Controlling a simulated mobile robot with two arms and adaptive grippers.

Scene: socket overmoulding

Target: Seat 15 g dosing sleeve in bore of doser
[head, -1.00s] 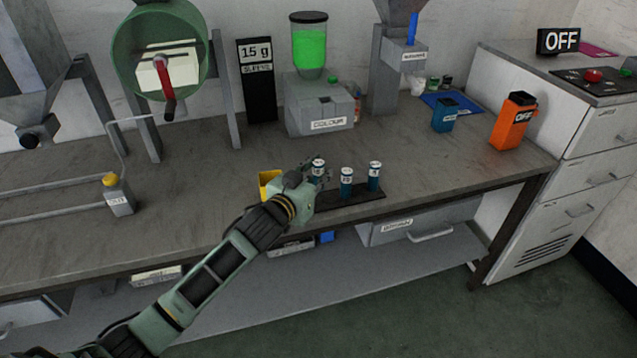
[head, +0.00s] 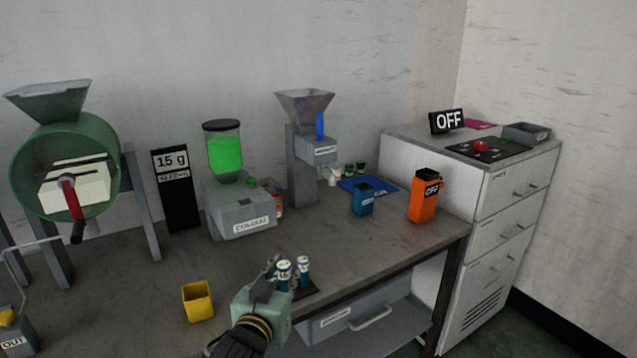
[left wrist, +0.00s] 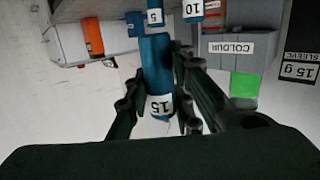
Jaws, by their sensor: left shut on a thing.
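My left gripper (head: 274,268) is at the front of the bench. In the left wrist view its fingers (left wrist: 160,100) are shut on a blue sleeve with a white "15" band (left wrist: 158,75). In the head view two blue, white-topped sleeves show beside the gripper, one close to the fingers (head: 284,273) and one to its right (head: 303,271); I cannot tell whether the nearer one is held. Sleeves marked 5 (left wrist: 154,16) and 10 (left wrist: 193,10) show in the wrist view. The grey COLOUR doser (head: 240,215) stands behind, with a dark opening on top. My right gripper is out of view.
A "15 g sleeve" sign (head: 175,190) stands left of the doser. A yellow container (head: 197,301) is left of my gripper. A funnel machine (head: 303,160), blue cup (head: 363,199) and orange bin (head: 423,197) stand at right. The bench between gripper and doser is clear.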

